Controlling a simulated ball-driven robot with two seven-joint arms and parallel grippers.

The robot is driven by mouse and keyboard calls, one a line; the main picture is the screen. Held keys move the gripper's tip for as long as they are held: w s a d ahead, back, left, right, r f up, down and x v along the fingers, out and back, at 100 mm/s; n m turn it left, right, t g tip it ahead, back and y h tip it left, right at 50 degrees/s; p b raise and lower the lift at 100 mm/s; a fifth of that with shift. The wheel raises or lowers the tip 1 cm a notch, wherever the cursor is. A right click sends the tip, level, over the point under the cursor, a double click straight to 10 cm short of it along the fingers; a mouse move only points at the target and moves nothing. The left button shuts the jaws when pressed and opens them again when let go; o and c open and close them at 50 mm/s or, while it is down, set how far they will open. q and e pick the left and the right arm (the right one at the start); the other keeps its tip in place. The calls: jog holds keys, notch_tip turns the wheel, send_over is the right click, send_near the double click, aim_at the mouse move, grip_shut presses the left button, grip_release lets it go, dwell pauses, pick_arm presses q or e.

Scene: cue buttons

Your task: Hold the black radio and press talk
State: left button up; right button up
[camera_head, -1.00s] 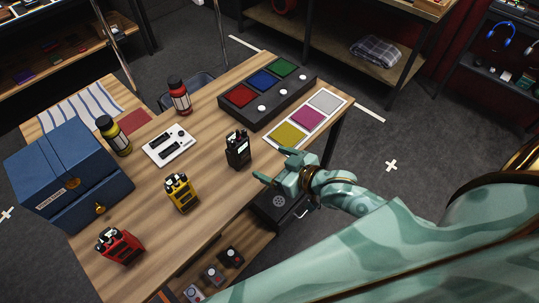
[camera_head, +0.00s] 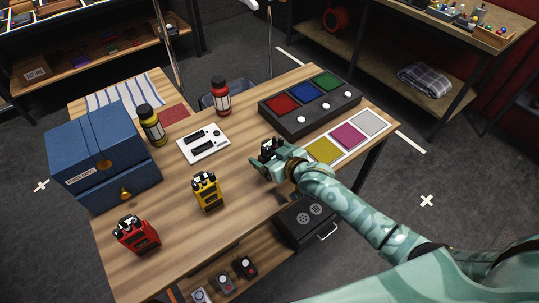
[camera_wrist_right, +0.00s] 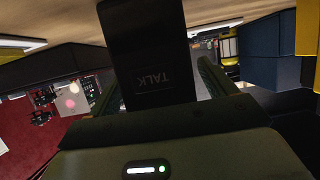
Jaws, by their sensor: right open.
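The black radio (camera_head: 267,145) stands on the wooden table, mostly hidden behind my right gripper (camera_head: 272,160). In the right wrist view the black radio (camera_wrist_right: 148,45) lies between the two green fingers, with the word TALK upside down on its near part. My right gripper is open, with a finger on each side of the radio. Dark gaps seem to show beside the radio; contact cannot be told. A yellow radio (camera_head: 207,191) and a red radio (camera_head: 137,234) stand to the left. My left gripper is not in view.
A dark button box (camera_head: 310,103) with red, blue and green pads stands behind. A mat of yellow, magenta and grey squares (camera_head: 348,136) lies right of the gripper. A white panel (camera_head: 203,144), two bottles and a blue box (camera_head: 103,157) are left. Table in front is clear.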

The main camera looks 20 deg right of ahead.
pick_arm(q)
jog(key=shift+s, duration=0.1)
pick_arm(e)
jog(key=c, duration=1.2)
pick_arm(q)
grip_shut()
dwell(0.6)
pick_arm(e)
jog(key=o, duration=1.2)
